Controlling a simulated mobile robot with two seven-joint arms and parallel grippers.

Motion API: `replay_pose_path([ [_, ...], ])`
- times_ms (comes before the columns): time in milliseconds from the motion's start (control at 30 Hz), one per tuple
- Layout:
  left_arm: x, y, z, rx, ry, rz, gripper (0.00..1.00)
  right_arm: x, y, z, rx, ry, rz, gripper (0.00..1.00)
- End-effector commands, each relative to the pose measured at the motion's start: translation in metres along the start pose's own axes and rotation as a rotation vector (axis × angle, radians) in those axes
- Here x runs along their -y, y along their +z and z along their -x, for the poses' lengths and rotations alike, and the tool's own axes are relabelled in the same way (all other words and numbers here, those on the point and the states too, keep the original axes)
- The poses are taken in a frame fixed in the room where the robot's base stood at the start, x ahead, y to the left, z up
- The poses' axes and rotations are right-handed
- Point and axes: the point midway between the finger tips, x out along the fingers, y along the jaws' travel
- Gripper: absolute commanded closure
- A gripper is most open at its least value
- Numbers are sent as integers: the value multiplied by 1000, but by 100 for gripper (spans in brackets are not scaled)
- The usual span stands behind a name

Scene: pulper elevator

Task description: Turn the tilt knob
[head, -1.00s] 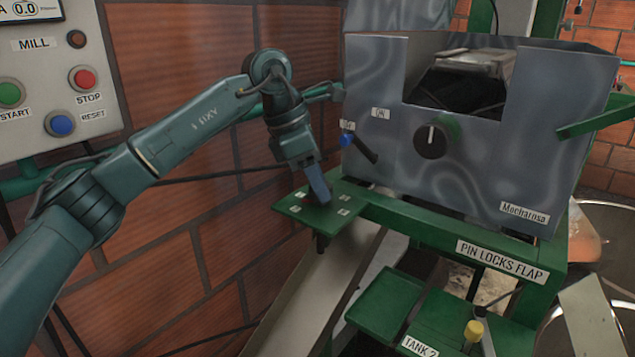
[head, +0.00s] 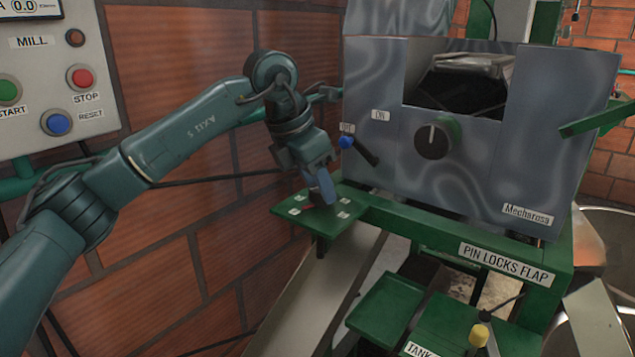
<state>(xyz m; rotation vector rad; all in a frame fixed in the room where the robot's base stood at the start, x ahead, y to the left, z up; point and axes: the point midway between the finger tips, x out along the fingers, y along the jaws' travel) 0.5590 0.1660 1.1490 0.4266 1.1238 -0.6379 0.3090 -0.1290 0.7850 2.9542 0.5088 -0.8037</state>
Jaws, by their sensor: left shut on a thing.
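A small green plate (head: 306,222) with several white labels stands out at the left front corner of the green machine frame. My left gripper (head: 327,196) points down over this plate. Its fingers are shut on a small knob on the plate, and the fingers hide nearly all of it. I cannot read the labels on the plate or see where the knob points. My right gripper is not in view.
A grey metal housing (head: 380,85) carries a black round knob (head: 432,140) and a blue-tipped lever (head: 347,142) close to my left gripper. A control panel (head: 25,130) hangs at the left on the brick wall. A yellow-topped knob (head: 479,335) stands lower right.

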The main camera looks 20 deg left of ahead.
Motion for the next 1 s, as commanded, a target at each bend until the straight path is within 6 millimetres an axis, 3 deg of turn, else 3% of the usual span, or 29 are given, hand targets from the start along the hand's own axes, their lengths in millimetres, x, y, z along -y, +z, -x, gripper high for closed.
replay_pose_path([
  [200,0,1,1,2,1,1,85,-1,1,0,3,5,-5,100],
  [233,0,1,1,2,1,2,60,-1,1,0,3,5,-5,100],
  [467,0,0,0,1,0,0,41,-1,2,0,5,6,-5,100],
  [767,0,0,3,1,0,0,41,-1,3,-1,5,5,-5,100],
  [1000,-1,1,40,5,3,0,41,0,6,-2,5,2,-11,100],
])
